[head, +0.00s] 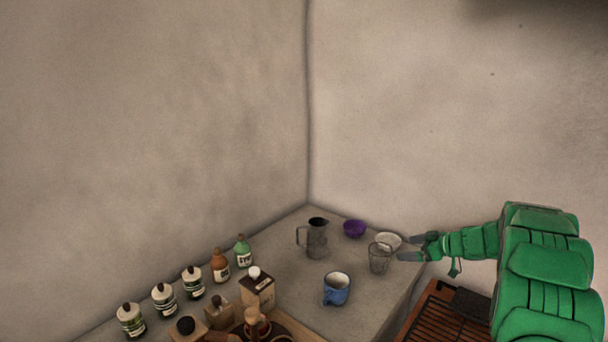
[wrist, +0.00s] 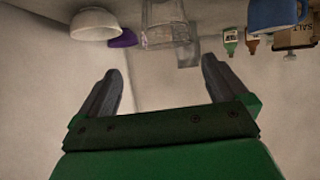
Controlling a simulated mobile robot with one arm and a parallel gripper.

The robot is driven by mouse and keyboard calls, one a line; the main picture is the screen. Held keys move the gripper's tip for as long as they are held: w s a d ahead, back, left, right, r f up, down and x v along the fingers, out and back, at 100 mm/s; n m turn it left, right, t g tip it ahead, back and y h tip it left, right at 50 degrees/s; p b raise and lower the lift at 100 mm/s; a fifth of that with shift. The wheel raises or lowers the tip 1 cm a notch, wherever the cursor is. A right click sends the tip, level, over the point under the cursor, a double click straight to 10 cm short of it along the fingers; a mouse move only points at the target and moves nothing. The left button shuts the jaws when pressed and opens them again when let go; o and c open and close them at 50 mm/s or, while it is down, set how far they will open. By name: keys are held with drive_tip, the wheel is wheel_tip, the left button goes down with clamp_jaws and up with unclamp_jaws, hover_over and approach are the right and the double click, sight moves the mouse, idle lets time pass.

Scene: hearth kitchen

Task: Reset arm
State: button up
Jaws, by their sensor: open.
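My green arm reaches in from the right in the head view. My gripper (head: 410,247) is open, with its two dark fingers apart at the right edge of the counter, close to a white bowl (head: 388,239) and a clear glass (head: 379,259). In the wrist view the gripper (wrist: 160,66) shows spread fingers with nothing between them. The wrist picture looks upside down, with the white bowl (wrist: 95,24) and the glass (wrist: 166,26) along its top edge. I cannot tell whether a finger touches the bowl.
A purple bowl (head: 354,228), a grey pitcher (head: 317,239) and a blue mug (head: 336,290) stand on the counter (head: 295,283). Several bottles (head: 164,300) and a salt box (head: 258,292) are at left. A dark slatted rack (head: 440,318) lies below my arm. Walls meet behind.

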drive_tip(key=w+d+r+m+t+h, duration=0.15)
drive_tip(key=r+h, duration=0.35)
drive_tip(key=r, duration=0.5)
drive_tip(key=w+r+m+t+h, duration=0.2)
drive_tip(key=r+m+t+h, duration=0.15)
drive_tip(key=r, duration=0.55)
drive_tip(key=s+r+m+g+h, duration=0.2)
drive_tip(key=s+r+h, duration=0.2)
drive_tip(key=s, duration=0.1)
drive_tip(key=s+a+f+g+y, duration=0.1)
drive_tip(key=s+a+f+g, duration=0.2)
drive_tip(key=s+a, duration=0.6)
drive_tip(key=s+a+f+m+g+y, duration=0.1)
drive_tip(key=s+a+f+g, duration=0.2)
drive_tip(key=s, duration=2.3)
drive_tip(key=s+a+f+m+g+y, duration=0.1)
drive_tip(key=s+a+g, duration=0.6)
drive_tip(key=s+a, duration=0.9)
wheel_tip(320, 180, down, 2)
drive_tip(key=shift+s+a+f+y, duration=0.1)
drive_tip(key=shift+s+a+y, duration=0.3)
drive_tip(key=shift+s, duration=0.45)
drive_tip(key=shift+d, duration=0.1)
